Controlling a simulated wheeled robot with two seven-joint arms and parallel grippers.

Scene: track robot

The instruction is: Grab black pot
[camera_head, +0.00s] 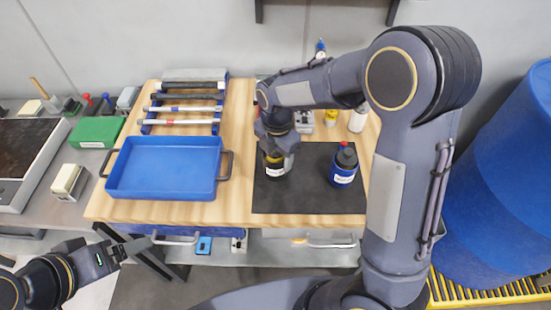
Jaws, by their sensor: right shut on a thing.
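The black pot (275,170), a small dark can with a white label, stands upright on the left part of the black mat (310,197). My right gripper (277,150) reaches down over it from above and is shut on it. The gripper and wrist hide the pot's top. My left gripper (128,248) is low at the left, in front of the bench and away from the pot. Its fingers are too small and dark to tell whether they are open.
A blue bottle with a red cap (344,165) stands on the mat, right of the pot. A blue tray (165,187) and a rack of rods (182,108) are on the left of the wooden bench (238,205).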

